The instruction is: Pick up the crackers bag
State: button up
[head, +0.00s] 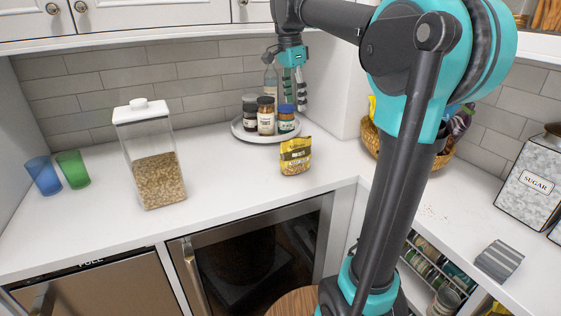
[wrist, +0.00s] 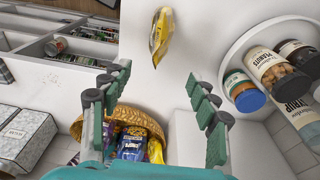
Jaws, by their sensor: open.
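A yellow bag (head: 296,156) with a printed front stands upright on the white counter, just in front of the round tray; its label is too small to read, and it is the likely crackers bag. In the wrist view the yellow bag (wrist: 161,36) shows from above as a narrow shape, beyond and between the fingertips. My gripper (head: 292,98) is open and empty, above the tray area behind the bag. In the wrist view my gripper's fingers (wrist: 158,88) are spread wide and apart from the bag.
The round tray (head: 240,133) holds several jars and a bottle (head: 270,78). A wicker basket (wrist: 115,115) holds snack bags. A clear grain container (head: 155,165), blue cup (head: 43,176) and green cup (head: 73,168) stand left. The counter around the yellow bag is clear.

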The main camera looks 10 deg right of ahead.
aim_at(297, 143)
jog(key=f, duration=0.8)
jog(key=d+f, duration=0.1)
jog(key=f, duration=0.2)
jog(key=shift+w+d+f, duration=0.1)
jog(key=shift+w+f, duration=0.1)
jog(key=shift+f, duration=2.9)
grip_shut()
